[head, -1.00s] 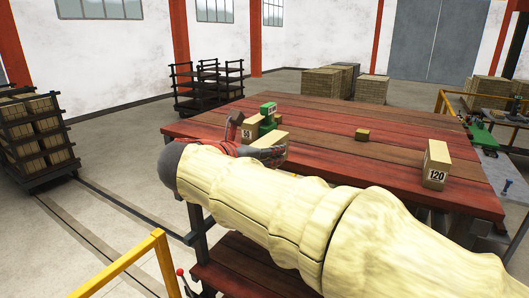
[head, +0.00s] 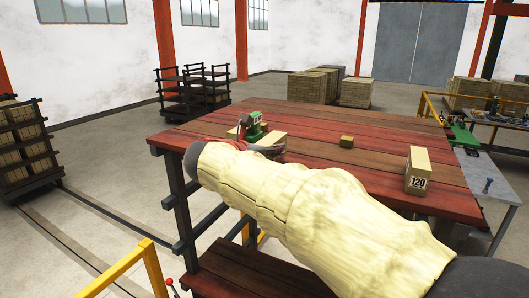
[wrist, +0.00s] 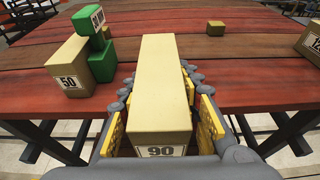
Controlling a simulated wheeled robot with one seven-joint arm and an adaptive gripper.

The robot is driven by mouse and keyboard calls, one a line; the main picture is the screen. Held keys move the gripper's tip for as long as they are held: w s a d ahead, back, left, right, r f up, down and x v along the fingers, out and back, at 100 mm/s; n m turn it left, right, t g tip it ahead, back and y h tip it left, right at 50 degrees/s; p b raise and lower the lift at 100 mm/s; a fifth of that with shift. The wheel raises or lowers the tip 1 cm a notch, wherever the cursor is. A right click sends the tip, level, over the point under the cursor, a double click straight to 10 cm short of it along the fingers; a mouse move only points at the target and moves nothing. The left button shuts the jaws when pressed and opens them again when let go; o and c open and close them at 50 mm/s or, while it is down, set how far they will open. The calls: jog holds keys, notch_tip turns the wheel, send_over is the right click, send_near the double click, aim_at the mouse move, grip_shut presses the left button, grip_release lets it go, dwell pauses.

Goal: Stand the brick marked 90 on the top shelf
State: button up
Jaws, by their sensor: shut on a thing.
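The brick marked 90 (wrist: 160,85) is a long tan block in my gripper, its label facing me in the wrist view. My gripper (wrist: 165,110) is shut on it, with yellow-padded fingers on both sides. In the head view the brick (head: 272,139) shows just past my wrist, over the near left part of the red table. My arm hides much of the gripper there. Black racks with several levels (head: 190,90) stand beyond the table; I cannot tell which level is the top shelf meant.
A small block (head: 347,141) and a brick marked 120 (head: 418,170) stand on the red table (head: 310,125). A loaded rack (head: 25,145) is at left.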

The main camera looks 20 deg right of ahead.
jog(key=shift+w+d+r+p, duration=0.1)
jog(key=shift+w+d+p, duration=0.25)
jog(key=shift+w+d, duration=0.7)
jog(key=shift+w+d+r+p, duration=0.1)
jog(key=shift+w+d+p, duration=0.25)
jog(key=shift+w+d, duration=0.7)
jog(key=shift+d+r+p+x, duration=0.1)
jog(key=shift+r+p+x, duration=0.1)
jog(key=shift+x, duration=0.8)
jog(key=shift+d+r+p+x, duration=0.15)
jog(key=shift+r+p+x, duration=0.1)
jog(key=shift+x, duration=0.7)
jog(key=shift+d+r+p+x, duration=0.1)
jog(key=shift+r+p+x, duration=0.1)
jog(key=shift+x, duration=0.8)
jog(key=shift+s, duration=0.2)
jog(key=shift+f, duration=0.8)
jog(key=o, duration=1.1)
jog(key=shift+o, duration=0.3)
jog(key=shift+f, duration=0.15)
jog(key=v, duration=1.2)
